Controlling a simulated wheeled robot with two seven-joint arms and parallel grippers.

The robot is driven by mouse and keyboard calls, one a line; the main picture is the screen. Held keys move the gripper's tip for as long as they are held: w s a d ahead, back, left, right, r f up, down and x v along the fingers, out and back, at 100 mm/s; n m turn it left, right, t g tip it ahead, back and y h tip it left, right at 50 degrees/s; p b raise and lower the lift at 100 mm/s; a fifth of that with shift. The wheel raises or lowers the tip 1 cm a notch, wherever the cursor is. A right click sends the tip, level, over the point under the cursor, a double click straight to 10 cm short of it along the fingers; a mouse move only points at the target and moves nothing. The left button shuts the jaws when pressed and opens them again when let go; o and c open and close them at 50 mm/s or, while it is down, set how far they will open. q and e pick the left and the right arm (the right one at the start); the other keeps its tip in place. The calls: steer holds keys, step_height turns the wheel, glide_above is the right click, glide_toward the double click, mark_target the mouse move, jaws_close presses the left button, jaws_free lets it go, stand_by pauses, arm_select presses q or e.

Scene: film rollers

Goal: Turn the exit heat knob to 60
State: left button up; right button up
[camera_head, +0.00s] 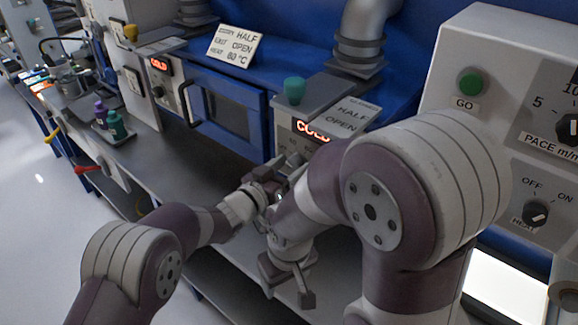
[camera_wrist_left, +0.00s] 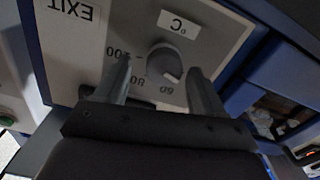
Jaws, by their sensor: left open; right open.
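In the left wrist view the exit heat knob (camera_wrist_left: 163,58) is a round grey dial below a "°C" label, on a pale panel marked "EXIT", seen upside down. Its pale mark appears to point toward the 60 side of the scale; the exact reading is unclear. My left gripper (camera_wrist_left: 160,74) is open, with one finger on each side of the knob; contact cannot be told. In the head view my left gripper (camera_head: 281,172) is at the front of the exit box (camera_head: 292,129), hiding the knob. My right gripper (camera_head: 289,285) is open and empty, lower down.
A card (camera_head: 234,46) reading "HALF, OPEN, 60 °C" stands on the blue machine. A red "COLD" display (camera_head: 312,131) glows on the exit box. A green knob (camera_head: 294,90) tops it. My right arm crosses close to my left gripper. A control panel (camera_head: 520,110) stands right.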

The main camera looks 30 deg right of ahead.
arm_select(q)
steer(key=shift+w+f, duration=0.15)
steer(key=shift+w, duration=0.15)
steer(key=shift+s, duration=0.1)
steer(key=c, duration=1.1)
steer(key=shift+o, duration=0.2)
steer(key=shift+f+m+b, duration=0.15)
steer(key=shift+m+b, duration=0.65)
steer(key=shift+b, duration=0.3)
steer(key=m+b, duration=0.4)
steer(key=shift+s+b, duration=0.1)
steer(key=shift+b, duration=0.3)
steer(key=m+b, duration=0.2)
steer(key=shift+m+b, duration=0.3)
steer(key=shift+m, duration=0.1)
steer(key=shift+d+m+b, duration=0.1)
steer(key=shift+m+b, duration=0.5)
steer(key=shift+m, duration=0.1)
